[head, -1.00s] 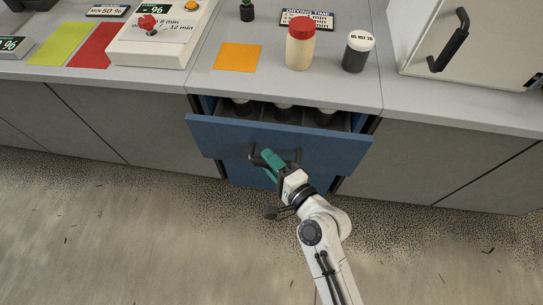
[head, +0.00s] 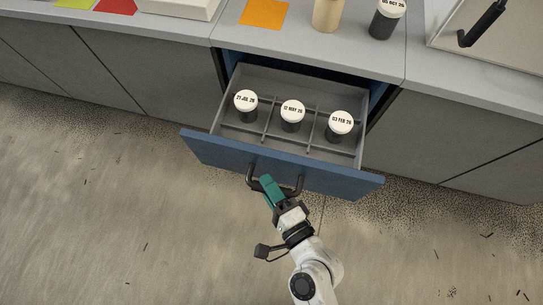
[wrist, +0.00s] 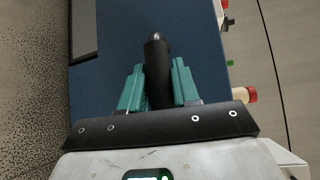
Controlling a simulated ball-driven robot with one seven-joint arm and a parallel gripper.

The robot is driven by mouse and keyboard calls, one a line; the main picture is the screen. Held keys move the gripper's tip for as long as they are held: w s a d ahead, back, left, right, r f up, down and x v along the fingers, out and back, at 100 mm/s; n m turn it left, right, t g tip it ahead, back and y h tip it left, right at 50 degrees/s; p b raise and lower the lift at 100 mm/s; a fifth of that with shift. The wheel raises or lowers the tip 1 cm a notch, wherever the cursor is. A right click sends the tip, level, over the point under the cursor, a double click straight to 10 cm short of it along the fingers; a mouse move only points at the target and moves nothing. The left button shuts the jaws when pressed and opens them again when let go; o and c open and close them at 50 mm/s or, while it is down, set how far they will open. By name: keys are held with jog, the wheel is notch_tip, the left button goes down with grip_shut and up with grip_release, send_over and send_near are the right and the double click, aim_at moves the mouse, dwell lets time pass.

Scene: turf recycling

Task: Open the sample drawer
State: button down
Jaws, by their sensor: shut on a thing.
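The sample drawer (head: 280,160) has a blue front and stands pulled well out of the grey counter. Its grey inside is divided into compartments. Three dark jars with white dated lids stand in it: a left jar (head: 246,104), a middle jar (head: 292,114) and a right jar (head: 340,124). My gripper (head: 268,184) is at the dark bar handle (head: 297,187) on the drawer front. In the wrist view its green fingers (wrist: 158,88) are on both sides of the handle (wrist: 156,62), shut on it. The blue front (wrist: 190,45) fills the middle of that view.
The counter top (head: 335,50) carries an orange sheet (head: 264,13), a cream bottle (head: 327,14) and a dark jar with a white lid (head: 386,20). A pale cabinet with a black handle (head: 482,24) stands at right.

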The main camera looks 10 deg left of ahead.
dwell(0.3)
jog(key=c, duration=0.9)
grip_release()
jog(key=b+v, duration=0.3)
jog(key=v, duration=0.8)
jog(key=shift+a, duration=0.1)
